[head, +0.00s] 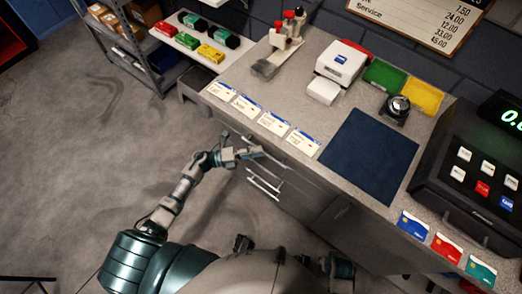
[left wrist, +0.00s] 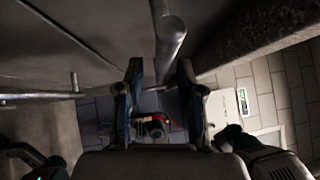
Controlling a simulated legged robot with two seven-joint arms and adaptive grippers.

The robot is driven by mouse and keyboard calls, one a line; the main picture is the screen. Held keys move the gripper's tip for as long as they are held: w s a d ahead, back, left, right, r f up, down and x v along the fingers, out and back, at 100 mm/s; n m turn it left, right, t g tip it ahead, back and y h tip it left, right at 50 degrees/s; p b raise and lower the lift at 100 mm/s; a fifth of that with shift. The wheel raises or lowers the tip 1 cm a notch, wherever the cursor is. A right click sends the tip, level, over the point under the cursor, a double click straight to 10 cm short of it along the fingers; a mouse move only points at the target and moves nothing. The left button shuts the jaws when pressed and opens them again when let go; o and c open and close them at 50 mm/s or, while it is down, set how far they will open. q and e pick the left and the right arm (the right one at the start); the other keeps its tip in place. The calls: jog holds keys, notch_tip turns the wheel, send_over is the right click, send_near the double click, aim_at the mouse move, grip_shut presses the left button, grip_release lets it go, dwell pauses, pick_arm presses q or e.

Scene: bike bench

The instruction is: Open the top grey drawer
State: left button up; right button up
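The grey drawer unit (head: 297,192) is under the front edge of the workbench, with several silver bar handles on its face. My left gripper (head: 256,152) is at the upper part of the drawer fronts, just below the bench edge, and partly hides the top handle. In the left wrist view, the left gripper (left wrist: 160,88) has its two fingers apart, with a silver bar handle (left wrist: 168,38) in line with the gap between them. I cannot tell if they touch it. Dark parts of mine show at the bottom of the head view; the right gripper's fingers are not clear there.
The workbench top (head: 300,105) overhangs the drawers and holds cards, a blue mat (head: 370,155), bins and a card terminal (head: 475,170). A shelf unit (head: 135,45) stands at the upper left. The floor (head: 90,150) left of the drawers is clear.

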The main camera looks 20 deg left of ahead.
pick_arm(q)
jog(key=shift+x, duration=0.9)
grip_shut()
jog(key=shift+f, duration=0.1)
jog(key=shift+s, duration=0.1)
